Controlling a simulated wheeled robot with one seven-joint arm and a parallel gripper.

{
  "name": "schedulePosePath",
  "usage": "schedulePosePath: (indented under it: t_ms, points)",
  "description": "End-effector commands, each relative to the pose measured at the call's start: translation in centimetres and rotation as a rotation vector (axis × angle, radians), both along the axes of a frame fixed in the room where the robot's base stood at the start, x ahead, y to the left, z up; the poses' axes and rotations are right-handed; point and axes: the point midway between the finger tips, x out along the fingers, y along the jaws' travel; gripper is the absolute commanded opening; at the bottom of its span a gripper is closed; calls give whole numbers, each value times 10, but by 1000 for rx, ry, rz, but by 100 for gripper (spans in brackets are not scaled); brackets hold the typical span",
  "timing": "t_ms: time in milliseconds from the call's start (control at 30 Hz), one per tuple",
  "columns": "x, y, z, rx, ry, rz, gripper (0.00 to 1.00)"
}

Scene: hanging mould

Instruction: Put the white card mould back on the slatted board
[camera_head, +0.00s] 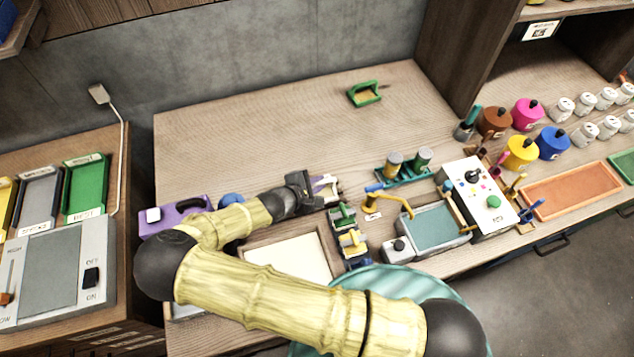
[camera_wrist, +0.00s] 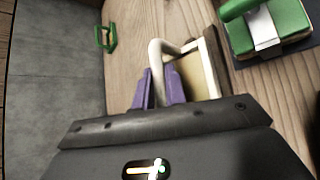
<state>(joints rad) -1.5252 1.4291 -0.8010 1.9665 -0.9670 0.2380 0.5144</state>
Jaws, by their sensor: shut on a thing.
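My gripper (camera_head: 322,187) is over the wooden bench, with its purple fingers shut on the pale handle of the white card mould (camera_head: 330,186). In the wrist view the gripper (camera_wrist: 160,90) has its fingers at the white handle, and the mould (camera_wrist: 197,72) shows a pale frame around a beige panel. The mould is close to the bench top; I cannot tell whether it touches. A dark planked wooden surface (camera_head: 100,12) runs along the top left of the wall; I cannot tell whether it is the slatted board.
A green-framed piece (camera_head: 364,93) lies alone towards the back of the bench. Green and yellow blocks (camera_head: 342,216) stand in front of my gripper. Teal-racked cylinders (camera_head: 404,172), a control box (camera_head: 477,195) and several paint pots (camera_head: 520,152) fill the right. The bench's back left is clear.

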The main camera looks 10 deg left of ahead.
Motion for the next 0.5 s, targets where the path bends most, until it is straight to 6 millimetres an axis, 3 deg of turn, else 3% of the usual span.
schedulePosePath:
  t_ms: [500]
  points:
    - [0, 0, -7, 0, 0, 0, 0]
